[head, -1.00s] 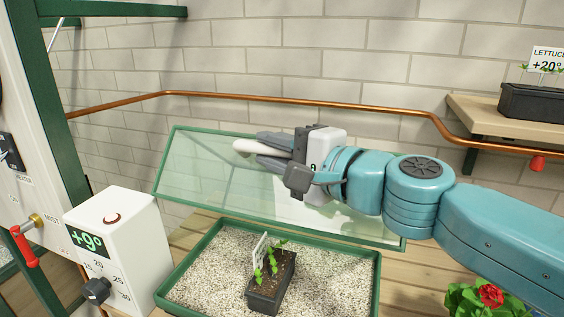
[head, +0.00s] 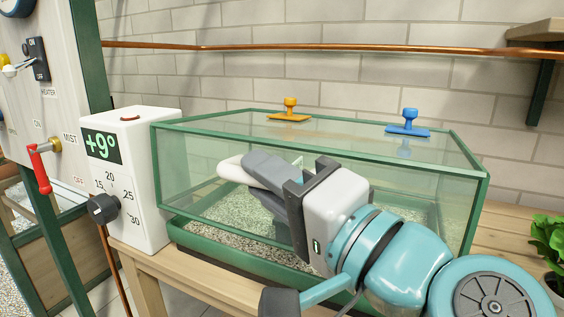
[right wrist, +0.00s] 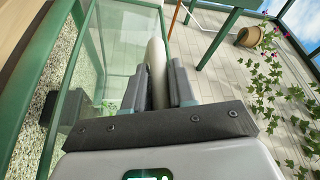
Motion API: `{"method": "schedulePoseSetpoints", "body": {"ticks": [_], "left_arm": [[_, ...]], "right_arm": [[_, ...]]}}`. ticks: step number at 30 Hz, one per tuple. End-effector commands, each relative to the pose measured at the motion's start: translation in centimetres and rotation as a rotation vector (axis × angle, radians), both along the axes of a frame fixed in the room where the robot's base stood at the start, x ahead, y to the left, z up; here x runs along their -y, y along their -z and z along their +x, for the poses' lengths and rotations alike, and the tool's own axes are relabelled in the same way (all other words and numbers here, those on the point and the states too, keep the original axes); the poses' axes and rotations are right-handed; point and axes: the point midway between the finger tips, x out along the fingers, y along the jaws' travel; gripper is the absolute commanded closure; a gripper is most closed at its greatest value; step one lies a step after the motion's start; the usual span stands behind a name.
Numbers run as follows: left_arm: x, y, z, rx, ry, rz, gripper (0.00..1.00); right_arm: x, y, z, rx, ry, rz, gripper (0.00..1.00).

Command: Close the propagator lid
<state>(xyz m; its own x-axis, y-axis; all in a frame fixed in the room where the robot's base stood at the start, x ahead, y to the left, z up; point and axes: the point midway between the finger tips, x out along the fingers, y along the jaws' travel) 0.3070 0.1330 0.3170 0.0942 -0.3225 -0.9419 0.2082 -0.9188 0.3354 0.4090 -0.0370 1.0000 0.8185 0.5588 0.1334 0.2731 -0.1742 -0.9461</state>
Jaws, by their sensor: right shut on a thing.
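The propagator lid (head: 465,217) is a clear glass box with a green frame. It stands over the green gravel tray (head: 205,238), and its front lower edge looks a little above the tray rim. My right gripper (head: 242,165) is at the front of the lid, shut on a pale bar-like handle (head: 229,167). In the right wrist view the handle (right wrist: 157,70) lies between the two grey fingers, beside the lid's glass (right wrist: 125,45). My gripper and forearm hide much of the lid's front and the tray. My left gripper is not in view.
A white thermostat box (head: 150,190) reading +9° stands close to the lid's left side. An orange knob (head: 290,107) and a blue knob (head: 408,120) sit on the lid's top. A potted plant (head: 547,240) is at right. A copper pipe (head: 330,48) runs along the wall.

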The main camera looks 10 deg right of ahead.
Motion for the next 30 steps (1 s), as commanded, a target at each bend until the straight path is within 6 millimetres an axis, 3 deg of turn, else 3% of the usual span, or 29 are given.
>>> {"method": "schedulePoseSetpoints", "body": {"ticks": [1,6,24,25,27,30], "left_arm": [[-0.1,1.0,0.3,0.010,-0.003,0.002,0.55],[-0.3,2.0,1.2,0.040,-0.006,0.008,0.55],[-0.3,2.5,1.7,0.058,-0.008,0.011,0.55],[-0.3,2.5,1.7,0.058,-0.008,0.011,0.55],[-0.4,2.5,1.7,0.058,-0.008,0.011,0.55],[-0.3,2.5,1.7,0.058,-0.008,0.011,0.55]], "right_arm": [[-0.3,1.5,-0.2,-0.007,-0.001,-0.001,1.00],[-0.7,3.2,-0.8,-0.007,0.001,0.000,1.00],[-0.9,4.2,-1.2,-0.010,-0.001,-0.002,1.00],[-0.9,4.2,-1.2,-0.011,0.000,-0.003,0.72],[-0.9,4.2,-1.2,-0.011,-0.001,-0.003,0.55],[-0.9,4.0,-1.2,-0.008,0.000,-0.001,0.55]]}}
